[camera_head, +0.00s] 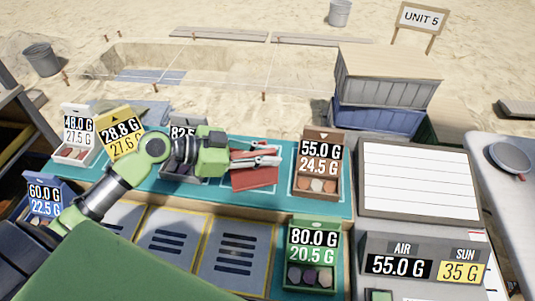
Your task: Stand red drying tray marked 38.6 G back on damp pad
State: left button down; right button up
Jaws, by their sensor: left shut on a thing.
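The red tray (254,179) is in the middle of the camera_head view, over the teal mat (226,199). My left gripper (265,157) is shut on the red tray at its upper side. The tray looks slightly tilted; its marking does not show, and I cannot tell whether its bottom touches the mat. No pad is marked as damp; the teal mat lies under the row of trays, and grey panels with dark stripes (236,255) lie in front of it. My right gripper is not in view.
A brown tray marked 55.0 G (319,167) stands right of the red tray. A dark tray (186,170) is partly hidden behind my left gripper. A green tray marked 80.0 G (312,254) stands at the front. A display panel (422,264) reads AIR 55.0 G, SUN 35 G.

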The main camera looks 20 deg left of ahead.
aim_at(243, 156)
pick_arm(q)
jog(key=shift+f+b, duration=0.35)
jog(key=c, duration=2)
grip_release()
jog(key=shift+o, duration=0.2)
jog(key=v, duration=1.2)
